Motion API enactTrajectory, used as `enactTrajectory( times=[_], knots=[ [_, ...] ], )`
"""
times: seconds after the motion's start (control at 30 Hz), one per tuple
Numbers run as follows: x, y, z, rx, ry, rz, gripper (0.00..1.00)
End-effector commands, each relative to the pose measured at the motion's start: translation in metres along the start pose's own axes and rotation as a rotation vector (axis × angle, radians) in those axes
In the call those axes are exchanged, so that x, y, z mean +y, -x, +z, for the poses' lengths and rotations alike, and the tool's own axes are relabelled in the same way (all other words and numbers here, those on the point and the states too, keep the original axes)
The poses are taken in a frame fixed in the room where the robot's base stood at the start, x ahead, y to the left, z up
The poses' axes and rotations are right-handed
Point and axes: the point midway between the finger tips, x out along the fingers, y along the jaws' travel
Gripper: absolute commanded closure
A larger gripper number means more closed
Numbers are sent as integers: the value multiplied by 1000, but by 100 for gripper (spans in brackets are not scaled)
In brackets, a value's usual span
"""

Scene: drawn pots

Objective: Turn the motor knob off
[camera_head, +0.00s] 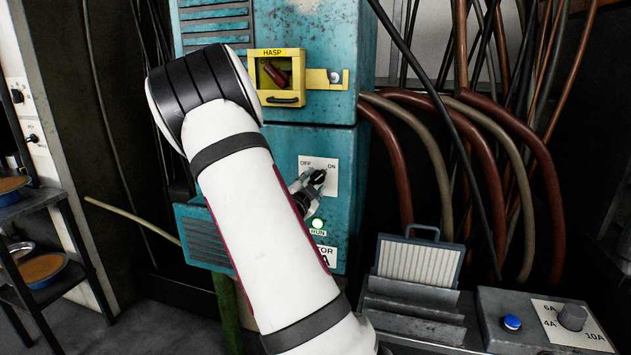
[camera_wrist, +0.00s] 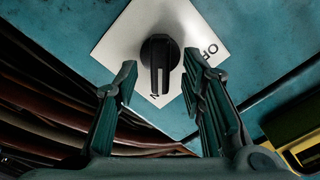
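The black motor knob (camera_wrist: 160,58) sits on a white plate (camera_wrist: 132,42) on the teal cabinet. In the wrist view its pale pointer line faces down, toward the partly hidden ON lettering; the OFF lettering is at the right. My gripper (camera_wrist: 162,75) is open, with one finger on each side of the knob and visible gaps between. In the head view my gripper (camera_head: 309,190) is at the plate (camera_head: 328,186), which reads OFF at left and ON at right. There the gripper mostly hides the knob. A green RUN lamp (camera_head: 318,223) glows below.
A yellow HASP box (camera_head: 279,101) is above the plate. Thick brown cables (camera_head: 480,165) hang at the right. A grey panel with a blue button (camera_head: 511,323) and an amp dial (camera_head: 573,317) is at lower right. Shelves with bowls (camera_head: 38,268) stand at left.

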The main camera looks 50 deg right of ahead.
Motion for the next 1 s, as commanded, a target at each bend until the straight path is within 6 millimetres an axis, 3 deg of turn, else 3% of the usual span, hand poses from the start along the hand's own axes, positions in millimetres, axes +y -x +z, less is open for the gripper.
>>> enactTrajectory(
  times=[0.2, 0.53, 0.57, 0.7, 0.73, 1.0],
  knots=[
    [0, -21, 0, 1, 0, 0, 63],
    [0, -25, 0, 0, 0, 0, 63],
    [0, -25, 0, 0, 0, 0, 66],
    [0, -24, 0, 0, 0, 0, 97],
    [0, -24, 0, 0, 0, 0, 100],
    [0, -24, 0, 0, 9, 0, 100]
  ],
)
